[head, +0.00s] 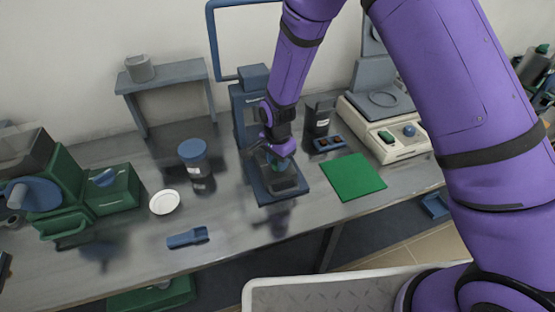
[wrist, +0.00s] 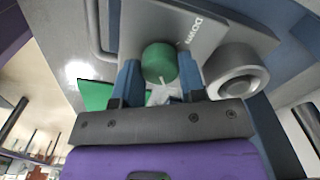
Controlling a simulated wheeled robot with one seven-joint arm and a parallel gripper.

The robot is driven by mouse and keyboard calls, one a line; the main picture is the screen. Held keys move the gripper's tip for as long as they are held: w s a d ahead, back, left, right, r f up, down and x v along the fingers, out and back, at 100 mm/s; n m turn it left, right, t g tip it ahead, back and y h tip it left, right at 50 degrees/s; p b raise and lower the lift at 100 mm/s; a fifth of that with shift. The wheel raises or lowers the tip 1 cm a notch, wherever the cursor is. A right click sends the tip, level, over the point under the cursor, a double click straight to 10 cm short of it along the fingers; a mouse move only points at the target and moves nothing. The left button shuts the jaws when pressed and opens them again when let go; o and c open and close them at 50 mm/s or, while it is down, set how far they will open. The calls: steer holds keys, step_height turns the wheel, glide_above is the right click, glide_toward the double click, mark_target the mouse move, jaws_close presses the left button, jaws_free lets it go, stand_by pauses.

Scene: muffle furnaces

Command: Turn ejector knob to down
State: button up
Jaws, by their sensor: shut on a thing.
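A green round knob (wrist: 160,61) sits on a grey plate of the blue press-like device (head: 246,120). The plate bears a "DOWN" label (wrist: 196,31) beside the knob in the wrist view. My gripper (wrist: 159,74) is shut on the knob, with one blue finger on each side of it. In the head view my gripper (head: 275,153) is at the front of the device, above its base. The knob is mostly hidden there, so its turn angle cannot be read. A grey cylinder part (wrist: 234,74) is close to the right finger.
A green mat (head: 350,177) and a white balance (head: 385,138) are to the right. A dark jar (head: 319,115) stands behind. A blue-lidded jar (head: 194,155), white dish (head: 164,202) and blue scoop (head: 187,237) are to the left.

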steer(key=shift+n, duration=0.3)
steer(key=n, duration=0.5)
steer(key=shift+n, duration=0.3)
steer(key=n, duration=1.1)
steer(key=shift+n, duration=0.4)
steer(key=n, duration=0.5)
steer(key=shift+n, duration=0.3)
steer(key=o, duration=0.9)
